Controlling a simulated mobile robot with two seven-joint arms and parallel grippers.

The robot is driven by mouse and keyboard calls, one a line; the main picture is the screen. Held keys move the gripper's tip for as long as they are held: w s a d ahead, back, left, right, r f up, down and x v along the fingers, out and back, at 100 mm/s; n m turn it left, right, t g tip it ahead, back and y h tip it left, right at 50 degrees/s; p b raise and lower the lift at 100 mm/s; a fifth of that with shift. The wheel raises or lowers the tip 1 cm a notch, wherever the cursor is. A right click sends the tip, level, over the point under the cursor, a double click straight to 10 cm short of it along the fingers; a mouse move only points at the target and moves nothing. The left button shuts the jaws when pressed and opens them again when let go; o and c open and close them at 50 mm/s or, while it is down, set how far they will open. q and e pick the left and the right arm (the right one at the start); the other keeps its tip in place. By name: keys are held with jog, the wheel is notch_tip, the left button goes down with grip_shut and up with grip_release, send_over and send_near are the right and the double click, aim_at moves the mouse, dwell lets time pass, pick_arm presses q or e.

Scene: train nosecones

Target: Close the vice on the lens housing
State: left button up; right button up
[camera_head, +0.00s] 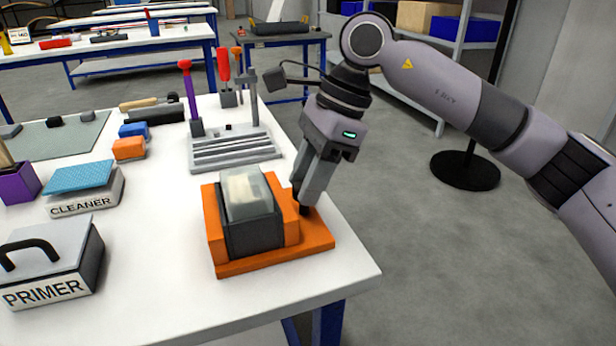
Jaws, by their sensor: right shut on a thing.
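The orange vice (312,236) sits near the front right corner of the white table. The lens housing (252,230), a dark block with a clear, pale-filled top, stands upright between the vice's orange jaws. From this angle I cannot tell whether both jaws touch it. My right gripper (302,203) points down at the right side of the vice, its fingertips shut on a small dark part there, likely the vice's handle. That part is mostly hidden by the fingers. My left gripper is not in view.
A grey slotted stand (235,150) with upright tools is behind the vice. A PRIMER box (75,262) and a CLEANER box (95,198) stand at the left. Orange and blue blocks lie farther back. Clear table lies in front of the vice.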

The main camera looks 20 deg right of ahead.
jog(key=o, duration=1)
jog(key=shift+r, duration=0.15)
jog(key=p+v, duration=0.1)
jog(key=v, duration=0.6)
